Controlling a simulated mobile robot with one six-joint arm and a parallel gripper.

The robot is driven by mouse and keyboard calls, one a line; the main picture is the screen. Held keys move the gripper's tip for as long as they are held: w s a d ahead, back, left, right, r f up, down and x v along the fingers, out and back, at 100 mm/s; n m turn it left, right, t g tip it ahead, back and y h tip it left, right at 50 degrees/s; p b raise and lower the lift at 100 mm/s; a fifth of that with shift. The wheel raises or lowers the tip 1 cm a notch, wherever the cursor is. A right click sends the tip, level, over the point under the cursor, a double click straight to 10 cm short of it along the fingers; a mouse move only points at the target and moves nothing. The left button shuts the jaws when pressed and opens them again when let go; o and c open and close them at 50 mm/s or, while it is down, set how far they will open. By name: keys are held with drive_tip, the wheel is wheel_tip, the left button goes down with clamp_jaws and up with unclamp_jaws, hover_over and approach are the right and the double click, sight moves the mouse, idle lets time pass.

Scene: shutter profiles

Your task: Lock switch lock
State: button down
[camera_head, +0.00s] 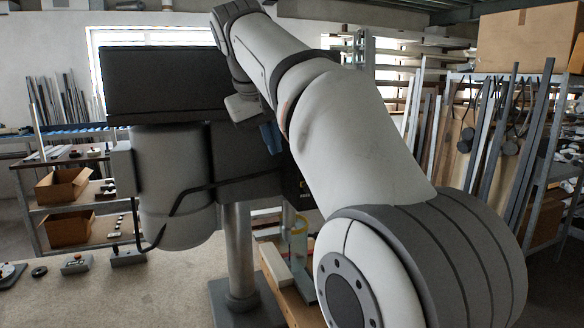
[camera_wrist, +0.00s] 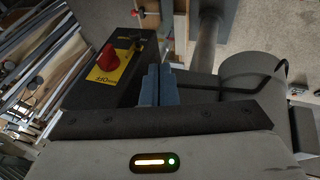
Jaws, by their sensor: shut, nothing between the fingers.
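The switch is a red knob (camera_wrist: 108,57) on a yellow plate, set on a dark box (camera_wrist: 92,98) in the wrist view. The plate has dark lettering, partly readable. Small dark parts sit beside the plate toward the upper right; I cannot tell if one is a lock. My gripper (camera_wrist: 158,84) has blue fingers, shut and empty. They appear right of the knob and lower in the picture, apart from it. In the head view my gripper (camera_head: 270,138) is partly hidden behind my arm, near the machine. A small yellow patch shows there; the knob is hidden.
The machine has a dark upper housing (camera_head: 155,85), a grey cylinder (camera_head: 175,190) and a metal column (camera_head: 239,250) on a bench (camera_head: 120,292). A black cable hangs along the cylinder. Small control boxes (camera_head: 76,264) lie on the bench at left. Shelves and upright profiles stand behind.

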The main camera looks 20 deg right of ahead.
drive_tip(key=shift+r, duration=0.5)
drive_tip(key=shift+f, duration=0.1)
drive_tip(key=d+p+x, duration=0.1)
drive_tip(key=d+x, duration=0.1)
drive_tip(key=x, duration=1)
drive_tip(key=shift+s+d, duration=0.15)
drive_tip(key=shift+d, duration=0.35)
